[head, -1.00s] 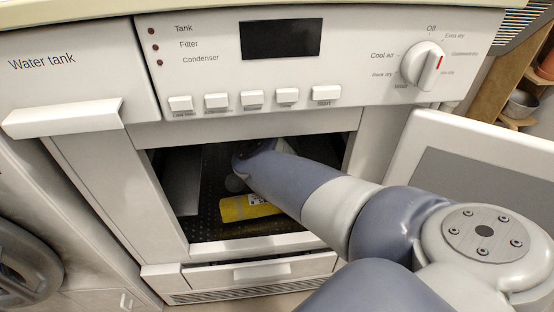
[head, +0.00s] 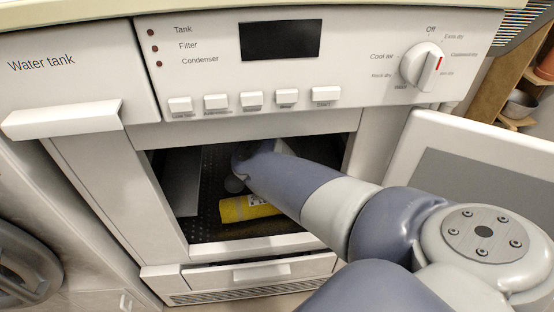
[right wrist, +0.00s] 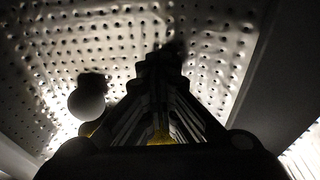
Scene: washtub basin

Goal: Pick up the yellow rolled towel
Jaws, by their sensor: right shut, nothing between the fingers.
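The yellow rolled towel (head: 246,207) lies on the dark perforated floor inside the open machine, near the front opening. My right arm reaches in over it and covers its right end. The right gripper itself is hidden in the head view. In the right wrist view my right gripper (right wrist: 162,62) is a dark silhouette with its fingers drawn together and empty. Small patches of the yellow towel (right wrist: 160,137) show low in that view, behind the gripper body. My left gripper is not in view.
A pale round ball (right wrist: 87,103) lies near the gripper, on the left in the right wrist view. The opening is bounded by white side walls and a front sill (head: 262,247). The open door (head: 470,150) stands at the right. Control panel (head: 200,65) is above.

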